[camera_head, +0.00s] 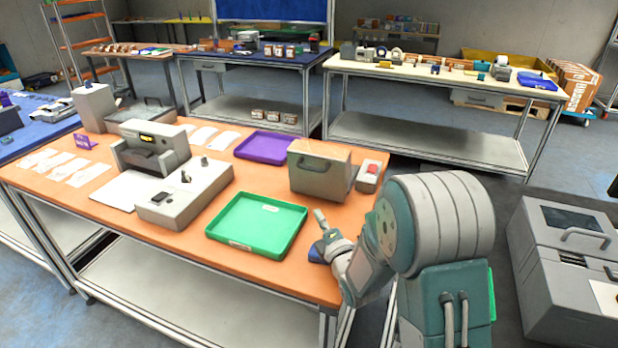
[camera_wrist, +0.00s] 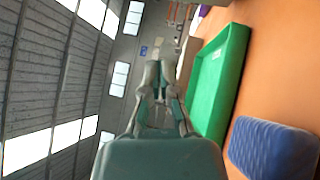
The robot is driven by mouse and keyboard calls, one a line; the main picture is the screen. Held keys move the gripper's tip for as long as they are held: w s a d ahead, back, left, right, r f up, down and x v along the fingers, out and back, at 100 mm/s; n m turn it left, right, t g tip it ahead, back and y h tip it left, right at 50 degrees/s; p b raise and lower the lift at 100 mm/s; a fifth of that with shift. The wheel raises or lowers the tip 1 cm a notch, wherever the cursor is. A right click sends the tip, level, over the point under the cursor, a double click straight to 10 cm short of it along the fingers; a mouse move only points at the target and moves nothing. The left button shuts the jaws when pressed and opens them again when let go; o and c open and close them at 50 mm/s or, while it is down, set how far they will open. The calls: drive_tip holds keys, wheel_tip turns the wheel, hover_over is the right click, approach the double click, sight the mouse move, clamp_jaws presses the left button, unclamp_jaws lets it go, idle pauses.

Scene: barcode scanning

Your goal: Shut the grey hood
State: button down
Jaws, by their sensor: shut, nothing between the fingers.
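The grey hood (camera_head: 318,172) is at the right back of the orange table in the head view. It shows as a broad grey panel with a dark handle near its top left, standing roughly upright; how it joins the body behind it is hidden. My gripper (camera_head: 320,214) is in front of and below the hood, above the table near the green tray's right edge, apart from the hood. The wrist view shows my gripper's fingers (camera_wrist: 156,78) together and empty. I cannot make out the hood clearly in the wrist view.
A green tray (camera_head: 216,228) lies left of my gripper, with a purple tray (camera_head: 264,148) behind it. A small box with a red button (camera_head: 368,176) stands right of the hood. A blue pad (camera_wrist: 275,150) lies on the table near my arm.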

sight(317, 175)
drive_tip(key=x, duration=1)
drive_tip(key=shift+a, duration=0.15)
drive_tip(key=shift+w+d+r, duration=0.2)
drive_tip(key=shift+w+d, duration=0.05)
drive_tip(key=shift+w, duration=0.35)
drive_tip(key=shift+w+d+r, duration=0.2)
drive_tip(key=shift+w+d, duration=0.05)
drive_tip(key=shift+w, duration=0.3)
drive_tip(key=shift+w+d+r, duration=0.2)
drive_tip(key=shift+w+d, duration=0.1)
drive_tip(key=shift+w, duration=0.25)
